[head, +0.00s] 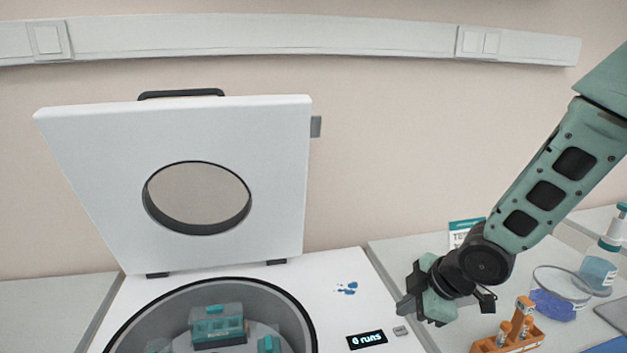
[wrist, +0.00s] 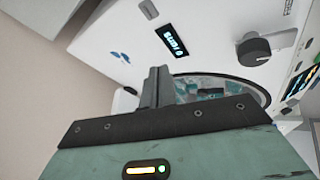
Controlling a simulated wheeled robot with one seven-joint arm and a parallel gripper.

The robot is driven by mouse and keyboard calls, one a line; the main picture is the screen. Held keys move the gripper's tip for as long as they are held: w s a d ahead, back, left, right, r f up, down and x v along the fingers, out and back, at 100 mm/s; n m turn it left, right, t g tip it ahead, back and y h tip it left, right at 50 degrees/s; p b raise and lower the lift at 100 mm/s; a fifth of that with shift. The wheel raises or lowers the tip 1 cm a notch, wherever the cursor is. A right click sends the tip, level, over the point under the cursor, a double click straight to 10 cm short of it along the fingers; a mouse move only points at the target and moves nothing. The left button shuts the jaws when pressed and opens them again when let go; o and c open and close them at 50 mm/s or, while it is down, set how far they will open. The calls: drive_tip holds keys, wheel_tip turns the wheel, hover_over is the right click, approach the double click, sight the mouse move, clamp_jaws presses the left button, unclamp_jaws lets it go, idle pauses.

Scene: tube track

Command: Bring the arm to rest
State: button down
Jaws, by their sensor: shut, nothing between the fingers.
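My gripper (head: 404,307) hangs at the end of my green arm, to the right of the centrifuge and above the bench. In the wrist view its fingers (wrist: 155,88) are together and hold nothing. The white centrifuge (head: 345,265) has its lid (head: 100,150) standing open, with a round window in it. The bowl (head: 120,335) shows a rotor with teal buckets (head: 218,327). The centrifuge display (head: 367,340) reads "0 runs"; it also shows in the wrist view (wrist: 172,40).
An orange rack (head: 528,343) with tubes stands right of my gripper. Behind it are a clear container with blue contents (head: 556,305) and a teal-capped bottle (head: 600,268). A teal-and-white box (head: 462,232) stands behind my wrist. The raised lid is a tall obstacle at left.

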drive_tip(key=s+a+r+m+g+h, duration=0.1)
drive_tip(key=s+r+m, duration=0.2)
drive_tip(key=s, duration=0.5)
drive_tip(key=s+a+r+m+g+h, duration=0.1)
drive_tip(key=s+a+r+m+g, duration=0.1)
drive_tip(key=s, duration=0.6)
drive_tip(key=s+a+r+m+g+h+b, duration=0.1)
drive_tip(key=s+r+m, duration=0.2)
drive_tip(key=s, duration=0.5)
drive_tip(key=shift+s+a+r+m+h, duration=0.35)
drive_tip(key=shift+r+m+h, duration=0.05)
drive_tip(key=shift+r, duration=0.1)
